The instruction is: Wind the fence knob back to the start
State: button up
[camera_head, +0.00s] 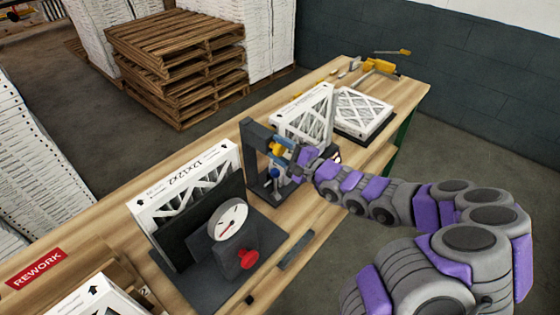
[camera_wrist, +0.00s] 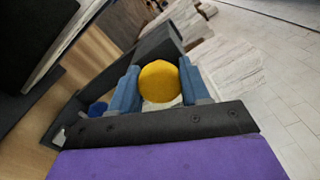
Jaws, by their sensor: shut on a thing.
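A round yellow knob (camera_head: 276,148) sits on a dark upright frame (camera_head: 251,150) at the middle of the bench. My gripper (camera_head: 286,151) reaches it from the right. In the wrist view the yellow knob (camera_wrist: 158,80) is between my two blue fingers, which are shut on it. A red knob (camera_head: 249,259) sticks out below a white dial (camera_head: 228,222) with a red pointer on a dark fixture (camera_head: 202,277), apart from my gripper. A boxed filter (camera_head: 186,188) stands upright behind the fixture's dark plate. The dial's marks are too small to read.
A blue knob (camera_head: 274,173) is just below my gripper. Another filter (camera_head: 305,112) stands behind the frame, and one lies flat (camera_head: 363,113) farther right. A yellow clamp-like tool (camera_head: 381,66) is at the far end. A red REWORK label (camera_head: 37,268) marks the near left.

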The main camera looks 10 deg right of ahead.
jog(key=n+b, duration=0.1)
jog(key=b, duration=0.1)
jog(key=f+n+b, duration=0.1)
jog(key=b, duration=0.1)
jog(key=shift+b, duration=0.35)
jog(key=n+b, duration=0.2)
jog(key=b, duration=0.2)
jog(key=shift+r+n, duration=0.15)
jog(key=shift+n, duration=0.25)
jog(key=shift+n+b, duration=0.3)
jog(key=shift+b, duration=0.2)
jog(key=o, duration=1)
jog(key=shift+a+r, duration=0.1)
jog(key=shift+r, duration=0.1)
jog(key=shift+o, duration=0.2)
jog(key=shift+s+d, duration=0.35)
jog(key=shift+d, duration=0.1)
jog(key=p+v, duration=0.3)
jog(key=v, duration=1.3)
jog(key=shift+s, duration=0.2)
